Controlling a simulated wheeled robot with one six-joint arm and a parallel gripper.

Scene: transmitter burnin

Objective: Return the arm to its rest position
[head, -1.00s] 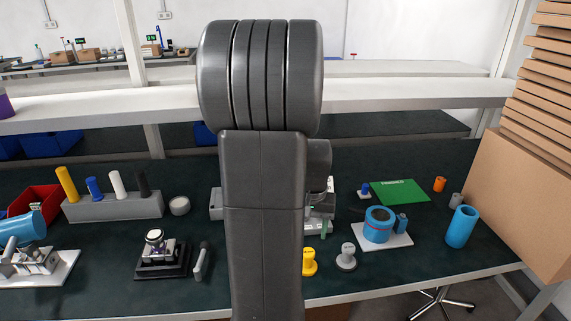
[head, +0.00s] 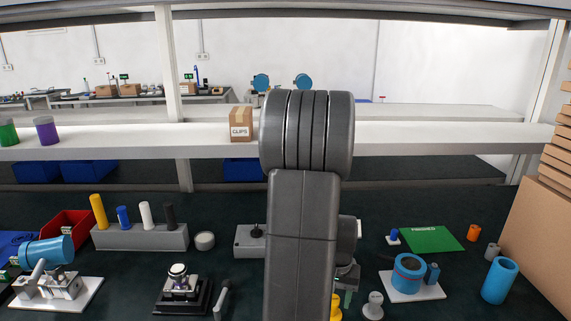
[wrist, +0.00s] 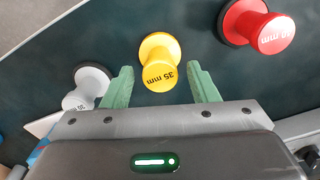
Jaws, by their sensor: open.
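A grey plug (wrist: 86,88) is to the left of the fingers and a red plug (wrist: 260,28) to the upper right. In the head view my arm hides the middle of the bench. Part of the yellow plug (head: 336,308) shows at the arm's right edge, beside the grey plug (head: 373,306).
A blue cylinder on a white plate (head: 407,273) and a standing blue cylinder (head: 499,280) are at right. A grey rack (head: 140,238) with several coloured pegs and a red bin (head: 68,229) are at left. A shelf (head: 420,133) with a CLIPS box (head: 241,124) runs behind the bench.

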